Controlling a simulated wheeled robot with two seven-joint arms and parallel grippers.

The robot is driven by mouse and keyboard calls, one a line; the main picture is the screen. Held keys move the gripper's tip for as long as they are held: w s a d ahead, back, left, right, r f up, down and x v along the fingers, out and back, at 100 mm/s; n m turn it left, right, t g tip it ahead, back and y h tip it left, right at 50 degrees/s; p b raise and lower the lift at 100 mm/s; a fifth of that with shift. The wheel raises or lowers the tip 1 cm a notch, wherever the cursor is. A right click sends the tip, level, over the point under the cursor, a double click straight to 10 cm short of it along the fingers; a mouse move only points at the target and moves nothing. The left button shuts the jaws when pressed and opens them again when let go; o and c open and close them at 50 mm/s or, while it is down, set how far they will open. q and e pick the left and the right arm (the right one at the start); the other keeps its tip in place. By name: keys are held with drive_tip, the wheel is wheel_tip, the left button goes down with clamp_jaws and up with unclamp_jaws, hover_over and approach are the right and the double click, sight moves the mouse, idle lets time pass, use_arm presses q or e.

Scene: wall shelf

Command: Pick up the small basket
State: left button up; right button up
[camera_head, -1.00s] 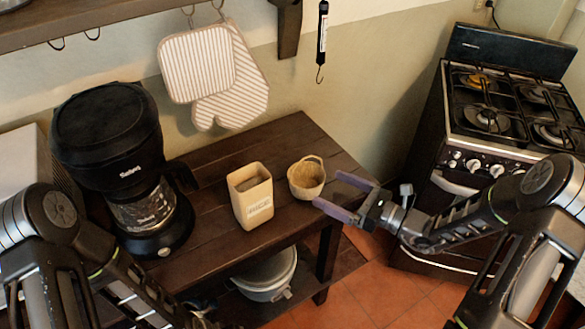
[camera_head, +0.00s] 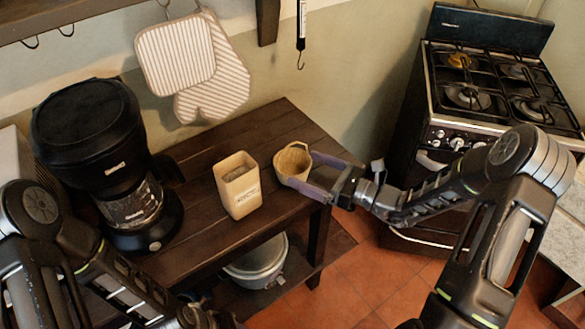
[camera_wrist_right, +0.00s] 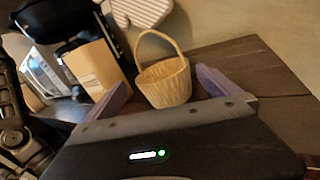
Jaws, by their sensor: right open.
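The small basket (camera_head: 293,162) is a tan woven one with an arched handle. It stands upright on the dark wooden table (camera_head: 190,181), near its right end. My right gripper (camera_head: 304,173) is open at the basket, with one finger on the far side and one on the near side. In the right wrist view the basket (camera_wrist_right: 166,82) stands between the two spread fingers (camera_wrist_right: 160,88), nearer their tips. I cannot tell whether either finger touches it. My left arm shows at the lower left; its gripper fingers are not visible.
A tan square canister (camera_head: 238,186) stands just left of the basket. A black coffee maker (camera_head: 110,160) is farther left. A pot (camera_head: 258,262) sits on the lower shelf. Striped oven mitts (camera_head: 190,60) hang above the table. A stove (camera_head: 490,100) stands at the right.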

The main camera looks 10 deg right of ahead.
sight(292, 163)
drive_tip(key=p+x, duration=0.1)
drive_tip(key=x, duration=0.3)
drive_tip(key=shift+w+a+f+p, duration=0.1)
drive_tip(key=shift+w+a+p, duration=0.1)
drive_tip(key=shift+w+p, duration=0.15)
drive_tip(key=shift+w+a+f, duration=0.1)
drive_tip(key=shift+w+a, duration=0.1)
drive_tip(key=c, duration=1.4)
wheel_tip(292, 163, up, 10)
drive_tip(key=shift+r+b, duration=0.1)
drive_tip(key=shift+b, duration=0.45)
